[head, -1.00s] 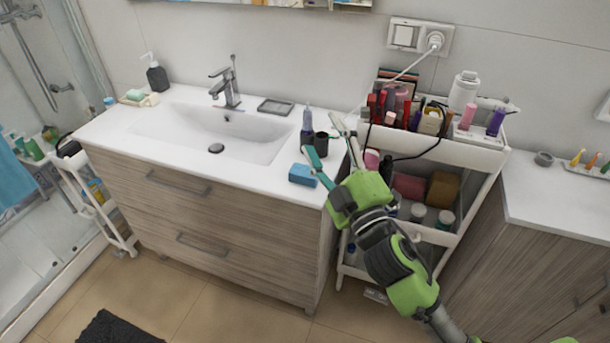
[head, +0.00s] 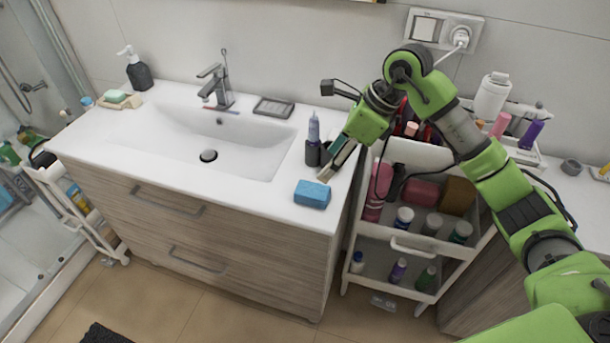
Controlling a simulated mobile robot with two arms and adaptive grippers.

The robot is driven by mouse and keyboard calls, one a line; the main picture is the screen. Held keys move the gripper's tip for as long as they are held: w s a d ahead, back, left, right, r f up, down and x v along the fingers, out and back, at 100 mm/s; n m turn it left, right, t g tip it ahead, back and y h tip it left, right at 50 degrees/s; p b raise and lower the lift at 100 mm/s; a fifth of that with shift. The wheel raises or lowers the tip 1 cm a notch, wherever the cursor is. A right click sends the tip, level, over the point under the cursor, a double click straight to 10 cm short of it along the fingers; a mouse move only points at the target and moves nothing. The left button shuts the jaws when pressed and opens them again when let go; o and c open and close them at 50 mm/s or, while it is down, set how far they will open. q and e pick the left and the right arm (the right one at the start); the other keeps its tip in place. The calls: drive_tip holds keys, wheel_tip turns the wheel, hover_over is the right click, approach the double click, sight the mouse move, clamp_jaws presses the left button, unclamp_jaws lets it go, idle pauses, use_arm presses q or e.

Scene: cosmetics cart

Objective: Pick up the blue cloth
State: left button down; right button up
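A small blue block-like piece (head: 312,194), which looks like a folded cloth or sponge, lies on the white counter (head: 270,205) near its right front corner. My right gripper (head: 331,166) points down and left over the counter, just above and behind the blue piece in the picture, apart from it. Its fingers are seen edge-on beside the dark cup, so their gap is unclear. My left gripper is out of view. A bit of blue, perhaps a towel, shows at the far left edge (head: 6,200).
A purple-topped bottle and dark cup (head: 313,140) stand just behind the blue piece. The sink basin (head: 205,140) is to the left. A white cart (head: 415,240) with cosmetics stands at the right, partly behind my arm. The counter's front is clear.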

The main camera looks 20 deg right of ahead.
drive_tip(key=d, duration=0.1)
drive_tip(key=p, duration=0.2)
hover_over(311, 189)
drive_tip(key=s+d, duration=0.2)
drive_tip(key=d, duration=0.1)
drive_tip(key=shift+h, duration=0.4)
wheel_tip(311, 189, down, 6)
drive_tip(key=shift+w+r, duration=0.1)
drive_tip(key=shift+w, duration=0.05)
drive_tip(key=shift+x, duration=0.8)
drive_tip(key=shift+w+a+f+p, duration=0.2)
drive_tip(key=shift+a+f+p, duration=0.25)
drive_tip(key=shift+p, duration=0.3)
drive_tip(key=x, duration=0.1)
drive_tip(key=p+x, duration=0.1)
drive_tip(key=x, duration=0.1)
drive_tip(key=shift+w+a+f, duration=0.1)
drive_tip(key=shift+w+a, duration=0.05)
drive_tip(key=shift+a, duration=0.2)
drive_tip(key=shift+w+f, duration=0.1)
drive_tip(key=shift+f, duration=0.1)
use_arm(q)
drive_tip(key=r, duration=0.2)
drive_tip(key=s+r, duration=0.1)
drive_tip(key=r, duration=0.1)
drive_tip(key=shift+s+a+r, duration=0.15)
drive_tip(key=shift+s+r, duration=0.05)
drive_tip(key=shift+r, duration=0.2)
use_arm(e)
drive_tip(key=c, duration=1.1)
